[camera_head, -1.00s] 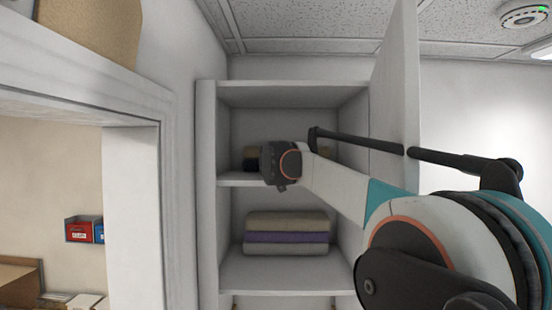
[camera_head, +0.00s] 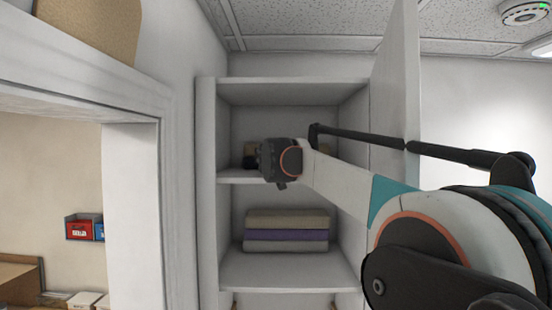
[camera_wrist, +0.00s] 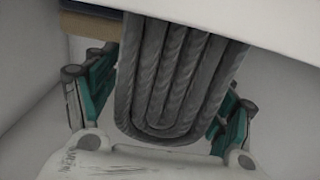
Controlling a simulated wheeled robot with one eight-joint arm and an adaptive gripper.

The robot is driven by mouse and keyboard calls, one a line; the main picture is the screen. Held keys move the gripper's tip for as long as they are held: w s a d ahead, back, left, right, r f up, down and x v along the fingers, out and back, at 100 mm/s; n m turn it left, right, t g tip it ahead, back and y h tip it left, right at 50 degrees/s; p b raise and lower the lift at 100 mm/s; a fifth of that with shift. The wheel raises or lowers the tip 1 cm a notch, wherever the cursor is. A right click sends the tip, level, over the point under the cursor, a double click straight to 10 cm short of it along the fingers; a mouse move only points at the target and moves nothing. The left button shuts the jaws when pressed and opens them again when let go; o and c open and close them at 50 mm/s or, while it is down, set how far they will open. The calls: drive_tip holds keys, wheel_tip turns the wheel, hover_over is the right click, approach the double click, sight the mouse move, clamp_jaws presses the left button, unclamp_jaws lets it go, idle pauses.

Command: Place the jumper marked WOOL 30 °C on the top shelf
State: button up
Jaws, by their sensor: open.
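A grey ribbed knit, folded in a rounded bundle (camera_wrist: 170,70), lies between the two teal fingers of my gripper (camera_wrist: 165,85) in the wrist view. The fingers stand open on either side of it, and I cannot tell whether either touches it. No WOOL 30 °C mark is readable. In the head view my gripper (camera_head: 270,160) is at the upper compartment of a white cupboard, mostly hidden by my wrist. The shelf board (camera_head: 233,176) of that compartment runs behind my wrist. The grey knit cannot be made out in the head view.
A folded stack in tan, purple and grey (camera_head: 287,234) lies on the shelf below. Dark and tan folded items (camera_wrist: 90,35) sit beyond the knit at upper left. The cupboard door (camera_head: 395,110) stands open at right, close to my arm. A doorway frame (camera_head: 180,200) is at left.

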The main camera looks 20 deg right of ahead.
drive_tip(key=b+v, duration=0.2)
drive_tip(key=v, duration=0.9)
drive_tip(key=shift+b, duration=0.4)
drive_tip(key=shift+s, duration=0.1)
drive_tip(key=s+d+f+g, duration=0.2)
drive_tip(key=s+f+g, duration=0.1)
drive_tip(key=s+f, duration=0.95)
drive_tip(key=s+a+f+n+g+y, duration=0.1)
drive_tip(key=s+a+f, duration=0.3)
drive_tip(key=s+f, duration=0.5)
drive_tip(key=s+a+f+n+g+y, duration=0.2)
drive_tip(key=s+f, duration=0.7)
drive_tip(key=f, duration=0.5)
drive_tip(key=s+a+f+n+g+y, duration=0.1)
drive_tip(key=s+a+f+g+y, duration=0.2)
drive_tip(key=s+a+f, duration=0.3)
drive_tip(key=s+f+y, duration=0.1)
drive_tip(key=s+f, duration=0.3)
drive_tip(key=f, duration=0.1)
drive_tip(key=shift+a+n+g, duration=0.3)
drive_tip(key=shift+a, duration=0.05)
drive_tip(key=shift+f, duration=0.25)
